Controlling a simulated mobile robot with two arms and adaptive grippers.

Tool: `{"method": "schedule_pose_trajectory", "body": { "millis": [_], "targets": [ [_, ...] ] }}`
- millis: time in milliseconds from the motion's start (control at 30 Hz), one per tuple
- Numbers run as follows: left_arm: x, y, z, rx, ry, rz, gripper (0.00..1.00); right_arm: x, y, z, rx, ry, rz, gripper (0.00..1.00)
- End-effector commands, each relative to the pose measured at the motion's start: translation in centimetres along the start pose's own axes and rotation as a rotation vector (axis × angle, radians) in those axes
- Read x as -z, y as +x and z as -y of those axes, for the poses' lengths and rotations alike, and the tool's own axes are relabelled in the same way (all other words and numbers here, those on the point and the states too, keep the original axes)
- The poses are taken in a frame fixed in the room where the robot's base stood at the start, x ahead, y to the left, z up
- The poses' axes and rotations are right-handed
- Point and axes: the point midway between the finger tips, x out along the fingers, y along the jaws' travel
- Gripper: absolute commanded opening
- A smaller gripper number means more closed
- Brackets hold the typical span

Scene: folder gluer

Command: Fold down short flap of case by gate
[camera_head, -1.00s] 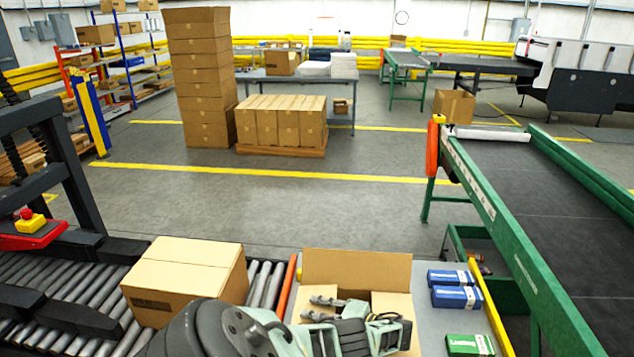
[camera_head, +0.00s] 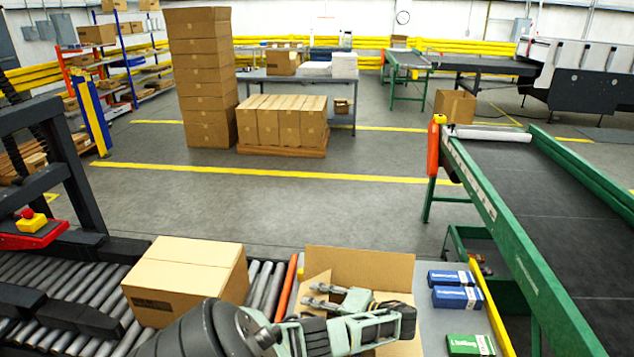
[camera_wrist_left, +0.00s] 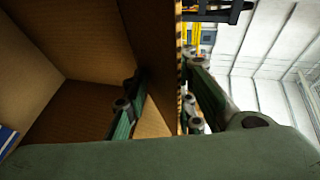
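The open cardboard case (camera_head: 360,266) stands at the front centre in the head view, with its far flap upright. My left gripper (camera_head: 318,295) is over the case's left part, its fingers apart and pointing left. In the left wrist view the two fingers of the gripper (camera_wrist_left: 160,105) lie on either side of an upright cardboard panel (camera_wrist_left: 160,50), one on the case's inner side and one outside. Whether they touch it is unclear. My arm hides much of the case's near side. My right gripper does not show.
A closed carton (camera_head: 188,275) sits on the roller conveyor (camera_head: 75,290) left of the case. Blue boxes (camera_head: 457,297) and a green box (camera_head: 470,345) lie to the right on the grey table (camera_head: 428,322). A green-framed belt conveyor (camera_head: 500,240) stands further right.

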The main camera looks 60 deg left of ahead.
Motion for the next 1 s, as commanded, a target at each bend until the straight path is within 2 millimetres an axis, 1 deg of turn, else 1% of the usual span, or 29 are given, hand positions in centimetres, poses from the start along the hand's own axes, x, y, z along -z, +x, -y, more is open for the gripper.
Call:
{"method": "schedule_pose_trajectory", "body": {
  "millis": [33,167,267,433,633,1000],
  "targets": [
    [0.1,0.0,0.8,0.002,-0.004,-0.002,0.21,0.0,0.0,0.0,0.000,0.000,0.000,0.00],
    [0.3,-0.5,3.0,0.004,-0.004,-0.002,0.21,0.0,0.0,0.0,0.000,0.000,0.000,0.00],
    [0.4,-1.1,3.4,-0.007,0.001,-0.004,0.21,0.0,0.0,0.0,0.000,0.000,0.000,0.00],
    [0.5,-1.3,4.5,-0.004,0.000,-0.003,0.21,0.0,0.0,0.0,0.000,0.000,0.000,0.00],
    [0.5,-1.2,5.2,0.003,-0.002,0.001,0.21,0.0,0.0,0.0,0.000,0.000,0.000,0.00],
    [0.5,-1.4,5.5,0.004,-0.001,0.001,0.21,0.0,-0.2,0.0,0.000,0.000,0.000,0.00]
  ]
}}
